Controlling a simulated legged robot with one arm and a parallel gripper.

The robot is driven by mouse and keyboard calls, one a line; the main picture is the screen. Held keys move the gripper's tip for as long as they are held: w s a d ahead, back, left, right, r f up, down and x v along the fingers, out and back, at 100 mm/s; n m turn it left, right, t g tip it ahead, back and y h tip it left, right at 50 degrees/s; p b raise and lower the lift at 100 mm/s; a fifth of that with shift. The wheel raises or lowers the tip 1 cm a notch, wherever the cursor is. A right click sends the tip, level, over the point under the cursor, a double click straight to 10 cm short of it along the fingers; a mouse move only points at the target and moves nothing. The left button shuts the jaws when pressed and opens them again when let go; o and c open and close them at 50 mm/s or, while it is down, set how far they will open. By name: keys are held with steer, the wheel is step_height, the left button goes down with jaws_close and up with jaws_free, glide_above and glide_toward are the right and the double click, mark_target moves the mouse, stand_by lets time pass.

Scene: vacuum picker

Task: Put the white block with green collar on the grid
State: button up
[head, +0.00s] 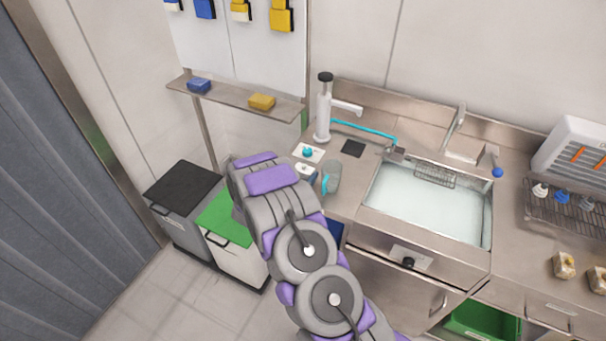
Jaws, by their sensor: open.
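No white block with a green collar can be made out in the head view. A wire rack (574,218) on the right of the counter is the clearest grid-like surface. It holds small white, blue and grey pieces, and I see no green collar on them. A smaller wire grid (435,177) hangs at the back of the sink. My arm rises from the bottom middle and bends toward the upper left, in front of the counter's left end.
The water-filled sink (425,207) is at the counter's middle. A clear jug (332,176), a white pump bottle (323,113) and a black square (353,148) stand left of it. A green-lidded bin (223,218) is beside my arm. Two pale blocks (564,265) sit at right.

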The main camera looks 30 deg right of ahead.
mark_target(302, 171)
steer(key=shift+x, duration=1.1)
steer(key=shift+w+d, duration=0.1)
steer(key=shift+d, duration=0.35)
steer(key=shift+a, duration=0.3)
steer(key=c, duration=0.8)
steer(key=shift+d, duration=0.2)
steer(key=c, duration=0.3)
steer(key=shift+r, duration=0.1)
